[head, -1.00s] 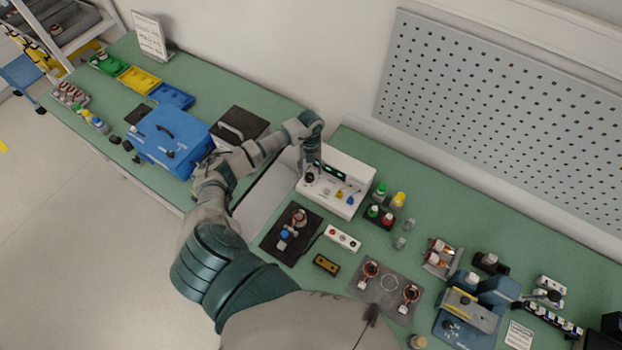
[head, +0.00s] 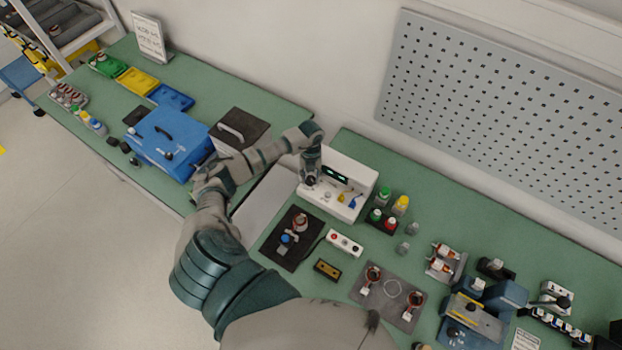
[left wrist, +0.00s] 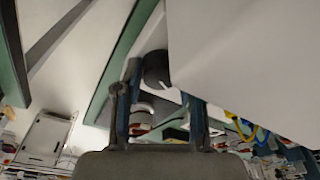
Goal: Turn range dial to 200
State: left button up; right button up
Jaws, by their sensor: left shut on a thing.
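The white tester box (head: 352,168) stands on the green bench, with a lit green display and a sloped front panel. The dark round range dial (left wrist: 155,68) has a pale pointer line and sits between the two fingers in the left wrist view. My left gripper (head: 311,181) reaches down to the left part of the panel. It is shut on the dial; the fingers (left wrist: 160,85) stand on either side of it. The dial's scale numbers cannot be read. My right gripper is not in view.
A black mat (head: 276,248) with parts lies in front. Bottles (head: 401,204) stand at right. A blue case (head: 160,135) lies to the left.

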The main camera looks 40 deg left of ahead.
aim_at(311, 177)
pick_arm(q)
jog(key=m+b, duration=0.1)
jog(key=m, duration=0.1)
jog(key=m+y+b, duration=0.1)
jog(key=m, duration=0.2)
jog(key=m+b, duration=0.2)
jog(key=m, duration=0.1)
jog(key=shift+f, duration=0.25)
jog(key=m, duration=0.2)
jog(key=m+y+b, duration=0.1)
jog(key=m, duration=0.1)
jog(key=shift+r+m, duration=0.2)
jog(key=shift+m, duration=0.1)
jog(key=o, duration=0.8)
jog(key=shift+c, duration=0.2)
jog(key=shift+a, duration=0.15)
jog(key=r+p, duration=0.4)
jog(key=r, duration=0.2)
jog(key=shift+d+r, duration=0.15)
jog(key=shift+d, duration=0.05)
jog(key=shift+a, duration=0.1)
